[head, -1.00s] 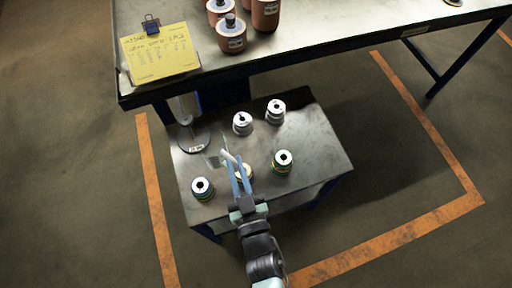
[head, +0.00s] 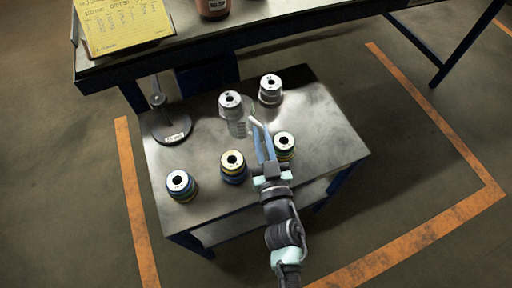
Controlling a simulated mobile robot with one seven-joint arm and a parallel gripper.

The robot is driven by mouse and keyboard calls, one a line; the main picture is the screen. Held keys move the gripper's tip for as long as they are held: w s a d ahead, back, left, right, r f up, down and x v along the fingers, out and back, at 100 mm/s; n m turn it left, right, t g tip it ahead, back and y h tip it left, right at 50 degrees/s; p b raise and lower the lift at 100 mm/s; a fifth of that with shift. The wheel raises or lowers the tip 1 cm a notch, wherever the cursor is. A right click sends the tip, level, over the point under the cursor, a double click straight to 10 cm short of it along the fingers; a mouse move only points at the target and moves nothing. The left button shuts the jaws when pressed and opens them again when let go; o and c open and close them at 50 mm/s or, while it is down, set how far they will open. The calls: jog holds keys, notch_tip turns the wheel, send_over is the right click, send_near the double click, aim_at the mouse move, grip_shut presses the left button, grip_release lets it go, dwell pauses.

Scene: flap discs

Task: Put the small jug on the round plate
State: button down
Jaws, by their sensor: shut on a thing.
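The small jug (head: 236,127) looks clear, with faint marks on its wall. It shows in the head view in front of the far spools on the low metal table. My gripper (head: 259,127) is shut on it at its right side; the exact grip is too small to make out. Whether the jug touches the table I cannot tell. The round plate (head: 172,128) is a dark grey disc with a small white label and an upright post, at the table's back left. The jug is to the right of it, apart from it.
Several flap-disc stacks stand on the low table (head: 325,125): two at the back (head: 271,90), the others nearer the front (head: 181,185). My arm passes close to the right one (head: 285,146). A workbench (head: 290,30) with a yellow note (head: 122,22) stands behind.

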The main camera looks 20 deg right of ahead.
notch_tip(320, 180, down, 7)
jog(key=b, duration=0.3)
jog(key=shift+f, duration=0.1)
jog(key=c, duration=1.3)
grip_release()
jog(key=shift+f, duration=0.1)
jog(key=shift+c, duration=0.2)
jog(key=o, duration=0.4)
jog(key=shift+o, duration=0.2)
